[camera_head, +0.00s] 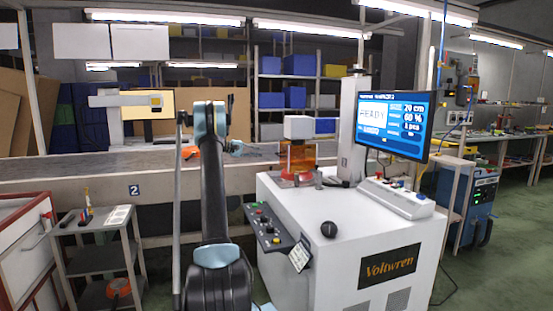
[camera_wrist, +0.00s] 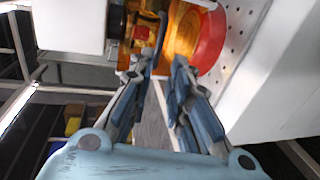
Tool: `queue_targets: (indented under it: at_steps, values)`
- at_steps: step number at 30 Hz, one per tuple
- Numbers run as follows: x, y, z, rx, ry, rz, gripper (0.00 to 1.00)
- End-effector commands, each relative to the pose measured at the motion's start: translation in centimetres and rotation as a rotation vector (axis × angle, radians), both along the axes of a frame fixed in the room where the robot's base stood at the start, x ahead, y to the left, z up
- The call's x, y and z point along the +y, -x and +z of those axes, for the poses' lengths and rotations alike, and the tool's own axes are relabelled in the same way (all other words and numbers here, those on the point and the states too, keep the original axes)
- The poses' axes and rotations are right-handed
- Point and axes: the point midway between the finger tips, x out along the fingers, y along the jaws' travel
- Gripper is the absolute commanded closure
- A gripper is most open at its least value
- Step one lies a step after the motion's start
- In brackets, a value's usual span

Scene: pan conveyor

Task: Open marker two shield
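The marker, a white cabinet (camera_head: 345,235) lettered "Voltwren", stands right of centre in the head view. Its amber see-through shield (camera_head: 297,155) sits on the worktop under a white head (camera_head: 298,127), with red at its base. In the wrist view the shield (camera_wrist: 184,32) shows as an amber cylinder with a red rim (camera_wrist: 214,45). My gripper (camera_wrist: 167,58) points at the shield, its left fingertip overlapping it in the picture. The fingers are apart with nothing seen between them. Whether a fingertip touches the shield, I cannot tell. In the head view, my gripper is small beside the shield's left.
A monitor (camera_head: 393,117) reading READY stands on the marker's right, above a white button box (camera_head: 397,197). A control panel (camera_head: 270,228) is on its front left. A conveyor (camera_head: 80,166) runs behind. A grey cart (camera_head: 95,262) stands left; a perforated plate (camera_wrist: 236,22) lies beside the shield.

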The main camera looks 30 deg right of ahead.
Motion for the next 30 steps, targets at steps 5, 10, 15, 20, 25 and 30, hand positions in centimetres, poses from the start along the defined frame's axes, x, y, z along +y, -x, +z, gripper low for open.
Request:
queue_targets:
  at_steps: [5,10,15,20,25,30]
  values:
    - [-3.2,0.9,-0.7,0.000,0.000,-0.003,0.82]
    - [-6.0,1.5,-1.3,-0.001,0.000,-0.003,0.82]
    - [-8.7,2.2,-1.9,-0.001,0.000,-0.002,0.82]
    - [-10.6,2.6,-2.3,-0.001,0.000,-0.001,0.82]
    - [-11.6,2.8,-2.6,0.000,-0.001,0.000,0.82]
    - [-11.9,2.9,-2.6,0.000,-0.001,0.001,0.82]
